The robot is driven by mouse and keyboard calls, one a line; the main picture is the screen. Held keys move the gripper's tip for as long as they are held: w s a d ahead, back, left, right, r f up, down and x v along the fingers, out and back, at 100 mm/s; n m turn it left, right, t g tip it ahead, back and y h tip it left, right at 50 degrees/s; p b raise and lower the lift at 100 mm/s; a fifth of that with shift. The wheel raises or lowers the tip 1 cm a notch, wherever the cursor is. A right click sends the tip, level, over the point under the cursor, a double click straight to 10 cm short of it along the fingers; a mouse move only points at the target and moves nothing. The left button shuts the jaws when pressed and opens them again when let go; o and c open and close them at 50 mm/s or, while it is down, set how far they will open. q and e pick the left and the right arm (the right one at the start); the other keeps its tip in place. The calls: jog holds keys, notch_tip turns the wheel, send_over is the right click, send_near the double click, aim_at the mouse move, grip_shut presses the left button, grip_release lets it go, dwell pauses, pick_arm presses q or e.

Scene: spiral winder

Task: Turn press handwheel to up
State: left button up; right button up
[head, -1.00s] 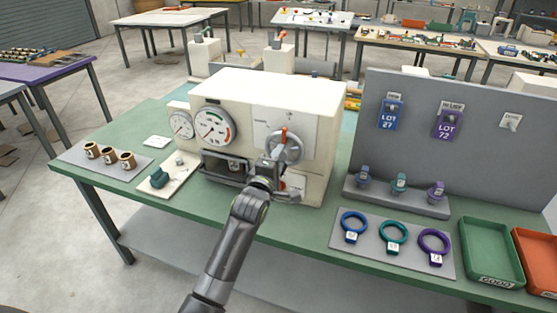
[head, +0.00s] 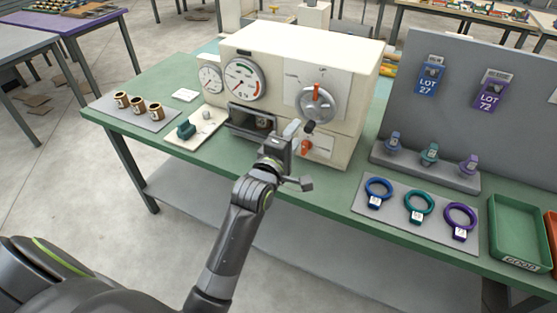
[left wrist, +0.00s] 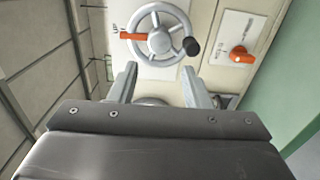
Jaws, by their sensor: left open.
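The press (head: 350,60) is a cream box on the green table. Its grey handwheel (head: 316,100) is on the front, with a red pointer standing upright toward the label at the top. In the left wrist view the handwheel (left wrist: 160,36) shows whole; its orange pointer lies toward a small label at the left, and its black knob (left wrist: 192,46) is at the right. My left gripper (head: 300,155) is open and empty, below and in front of the wheel, apart from it. Its two fingers (left wrist: 160,78) stand apart below the wheel in the left wrist view. My right gripper is not in view.
A red-orange switch (head: 306,147) sits low on the press front. Two gauges (head: 243,80) and a dark open bay (head: 250,122) are left of the wheel. A green tray (head: 517,230) and a grey mat with rings (head: 400,222) lie to the right.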

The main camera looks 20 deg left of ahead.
pick_arm(q)
jog(key=s+b, duration=0.1)
jog(key=s, duration=0.7)
jog(key=shift+a, duration=0.15)
jog(key=shift+w, duration=0.1)
